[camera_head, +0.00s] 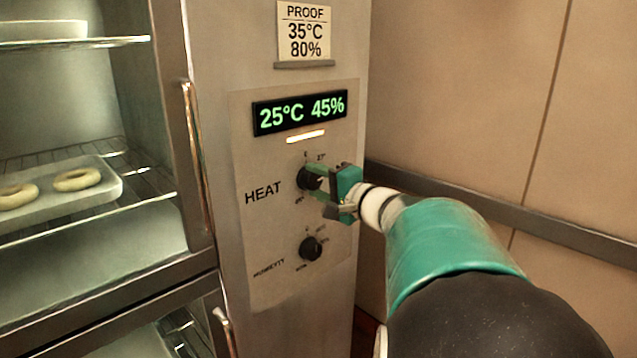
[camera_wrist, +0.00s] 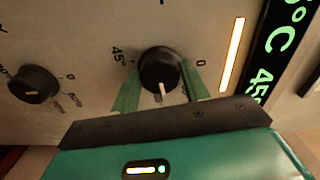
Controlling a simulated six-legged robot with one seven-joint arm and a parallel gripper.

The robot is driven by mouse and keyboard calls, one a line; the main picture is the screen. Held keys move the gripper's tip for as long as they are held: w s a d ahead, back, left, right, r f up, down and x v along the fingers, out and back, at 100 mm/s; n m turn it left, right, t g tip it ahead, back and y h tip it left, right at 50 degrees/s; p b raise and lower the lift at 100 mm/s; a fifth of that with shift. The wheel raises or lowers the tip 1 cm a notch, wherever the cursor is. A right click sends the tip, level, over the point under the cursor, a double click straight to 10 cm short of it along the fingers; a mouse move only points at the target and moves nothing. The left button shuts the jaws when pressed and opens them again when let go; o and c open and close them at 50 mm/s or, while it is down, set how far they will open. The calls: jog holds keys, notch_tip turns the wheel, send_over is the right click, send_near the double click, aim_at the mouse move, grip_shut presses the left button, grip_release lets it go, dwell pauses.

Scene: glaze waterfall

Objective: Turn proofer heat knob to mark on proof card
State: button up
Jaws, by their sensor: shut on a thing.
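The black heat knob (camera_head: 309,178) sits on the proofer's control panel beside the word HEAT. My gripper (camera_head: 318,182) is shut on it, one green finger above and one below in the head view. In the wrist view the heat knob (camera_wrist: 161,72) is between my two finger tips (camera_wrist: 160,88), and its pale pointer line points toward my palm, between the 45° and 0 marks. The proof card (camera_head: 305,32) above reads PROOF 35°C 80%. The green display (camera_head: 300,112) reads 25°C 45%.
The humidity knob (camera_head: 311,248) is below the heat knob, clear of my gripper. A lit amber bar (camera_head: 305,136) is under the display. A wall rail (camera_head: 480,205) runs behind my arm.

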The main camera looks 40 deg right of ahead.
jog(key=shift+m, duration=1.5)
jog(key=o, duration=1)
jog(key=s, duration=1.4)
jog(key=shift+d, duration=0.2)
